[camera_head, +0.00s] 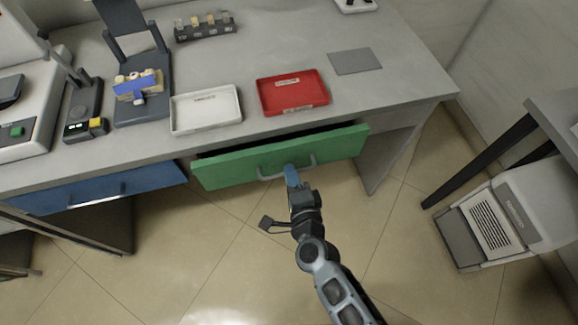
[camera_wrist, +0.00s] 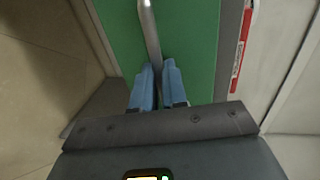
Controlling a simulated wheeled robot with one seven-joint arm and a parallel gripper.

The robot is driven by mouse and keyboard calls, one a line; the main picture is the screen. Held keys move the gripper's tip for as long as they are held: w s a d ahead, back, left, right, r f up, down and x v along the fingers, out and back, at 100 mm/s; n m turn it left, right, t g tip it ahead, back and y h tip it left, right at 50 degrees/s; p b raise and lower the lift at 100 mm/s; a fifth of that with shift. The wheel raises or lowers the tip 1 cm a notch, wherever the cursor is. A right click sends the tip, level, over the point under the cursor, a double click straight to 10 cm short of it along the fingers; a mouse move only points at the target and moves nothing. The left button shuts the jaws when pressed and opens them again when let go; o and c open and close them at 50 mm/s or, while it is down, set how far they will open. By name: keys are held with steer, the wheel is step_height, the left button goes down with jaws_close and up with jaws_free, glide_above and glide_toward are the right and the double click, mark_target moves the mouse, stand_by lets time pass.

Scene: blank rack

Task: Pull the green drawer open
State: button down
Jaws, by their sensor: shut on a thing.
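The green drawer (camera_head: 235,168) stands partly open below the table top, with a dark gap showing behind its front. Its green front also fills the upper middle of the wrist view (camera_wrist: 192,35). A grey bar handle (camera_head: 270,177) is fixed across the drawer front, and it runs between my fingers in the wrist view (camera_wrist: 151,30). My gripper (camera_head: 291,172), with blue fingers, is shut on the handle near its middle. The fingertips (camera_wrist: 159,70) lie on both sides of the bar. The drawer's inside is mostly hidden.
A blue drawer (camera_head: 100,188) is shut at the left. On the table (camera_head: 410,85) are a white tray (camera_head: 206,110), a red tray (camera_head: 293,92), a grey mat (camera_head: 355,61) and a vial rack (camera_head: 205,27). A grey-white machine (camera_head: 500,222) stands at the right. The floor before the drawer is clear.

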steer(key=s+f+b+v, duration=0.1)
steer(key=f+b+v, duration=0.2)
steer(key=v, duration=1.8)
steer(key=shift+d+f, duration=0.25)
steer(key=shift+f, duration=0.5)
steer(key=c, duration=1.2)
jaws_free()
steer(key=shift+w, duration=0.1)
steer(key=b+v, duration=0.1)
steer(key=v, duration=0.7)
steer(key=shift+b, duration=0.3)
steer(key=shift+w, duration=0.1)
